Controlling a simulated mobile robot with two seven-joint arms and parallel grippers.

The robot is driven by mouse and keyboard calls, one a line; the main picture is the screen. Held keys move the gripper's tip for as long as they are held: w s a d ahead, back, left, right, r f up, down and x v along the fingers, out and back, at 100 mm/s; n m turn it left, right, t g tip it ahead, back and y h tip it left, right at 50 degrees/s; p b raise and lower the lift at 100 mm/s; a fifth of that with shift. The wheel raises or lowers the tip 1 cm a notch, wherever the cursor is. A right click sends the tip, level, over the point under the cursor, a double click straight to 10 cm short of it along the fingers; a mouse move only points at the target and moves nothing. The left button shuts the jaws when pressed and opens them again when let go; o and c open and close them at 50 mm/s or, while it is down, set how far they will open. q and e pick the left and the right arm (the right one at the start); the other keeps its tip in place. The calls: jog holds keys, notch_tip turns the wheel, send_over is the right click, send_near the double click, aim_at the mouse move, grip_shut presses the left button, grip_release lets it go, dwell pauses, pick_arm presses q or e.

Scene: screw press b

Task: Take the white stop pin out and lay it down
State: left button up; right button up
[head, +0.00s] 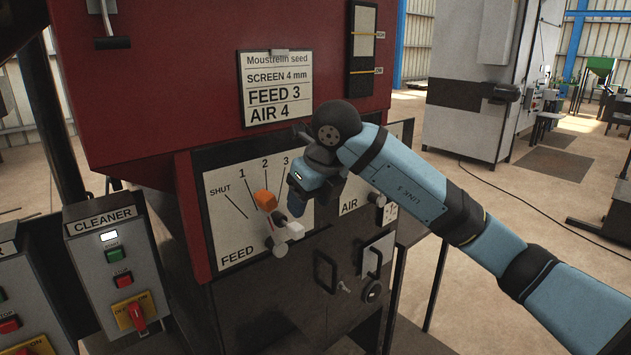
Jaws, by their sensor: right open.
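The white stop pin (295,230) shows as a small white block at the lower right of the FEED dial (238,210), close to the grey round knob (276,246) at the dial's bottom. An orange handle (265,200) sits above it, near the mark 2. My right gripper (296,212) is open, just above the white pin and right of the orange handle. It hides part of the dial past the mark 3. Whether its fingers touch the pin is too small to tell. My left gripper is not in view.
A card (281,88) on the red machine (190,70) reads FEED 3, AIR 4. An AIR panel (352,205) with a knob lies right of the dial. Black handles (325,271) stick out below. A CLEANER switch box (113,265) stands at left.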

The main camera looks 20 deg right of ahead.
aim_at(300, 232)
jog(key=p+x, duration=0.1)
jog(key=x, duration=0.7)
jog(key=shift+f, duration=0.2)
grip_shut()
jog(key=shift+s, duration=0.15)
jog(key=shift+s+d+b, duration=0.2)
jog(key=shift+s, duration=0.4)
jog(key=shift+s+d+b, duration=0.15)
jog(key=shift+s+d, duration=0.1)
jog(key=shift+s, duration=0.35)
jog(key=shift+s, duration=0.1)
